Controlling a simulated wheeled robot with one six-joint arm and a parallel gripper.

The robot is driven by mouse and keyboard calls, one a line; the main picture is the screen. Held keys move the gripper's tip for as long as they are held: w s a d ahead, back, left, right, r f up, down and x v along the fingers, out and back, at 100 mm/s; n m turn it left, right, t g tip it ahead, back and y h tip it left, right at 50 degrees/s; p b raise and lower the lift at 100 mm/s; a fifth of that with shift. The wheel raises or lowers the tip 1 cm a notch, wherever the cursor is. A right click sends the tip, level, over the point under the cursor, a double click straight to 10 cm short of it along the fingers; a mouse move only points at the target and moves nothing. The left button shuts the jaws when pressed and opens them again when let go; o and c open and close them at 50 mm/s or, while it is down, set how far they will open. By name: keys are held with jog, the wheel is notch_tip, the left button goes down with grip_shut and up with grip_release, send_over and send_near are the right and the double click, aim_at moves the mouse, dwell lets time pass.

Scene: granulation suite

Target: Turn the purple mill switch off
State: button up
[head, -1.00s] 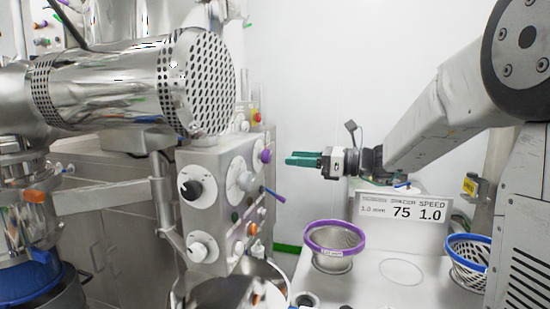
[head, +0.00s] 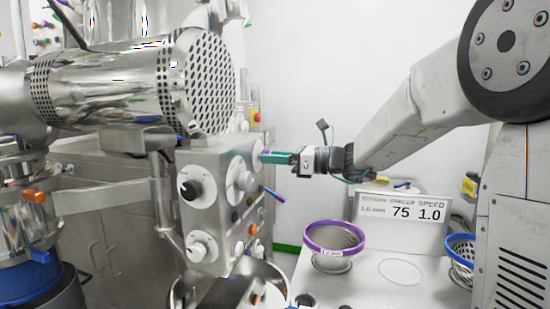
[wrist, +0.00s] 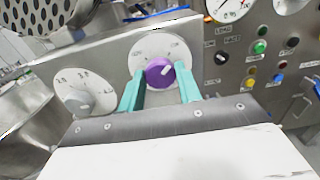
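The purple mill switch (wrist: 160,72) is a round knob with a pale pointer mark, on a white dial plate (wrist: 146,47) on the steel control box (head: 212,165). In the wrist view it lies between the tips of my gripper's two teal fingers. My gripper (head: 266,157) reaches the box's right face from the right in the head view, where its fingers mostly hide the knob. In the wrist view the fingers (wrist: 160,88) stand apart on either side of the knob. Whether they touch it is not clear.
A second dial (wrist: 80,93) sits beside the purple one. A purple-rimmed sieve (head: 334,237), a blue-rimmed basket (head: 460,247) and a sign (head: 402,219) stand on the white table at right. A perforated steel drum (head: 197,82) hangs above the box.

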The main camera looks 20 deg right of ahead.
jog(key=shift+n, duration=0.3)
jog(key=shift+f+n, duration=0.1)
jog(key=shift+n, duration=8.5)
jog(key=o, duration=1)
jog(key=shift+s, duration=0.1)
jog(key=v, duration=0.7)
jog(key=shift+s+d, duration=0.25)
jog(key=shift+d, duration=0.05)
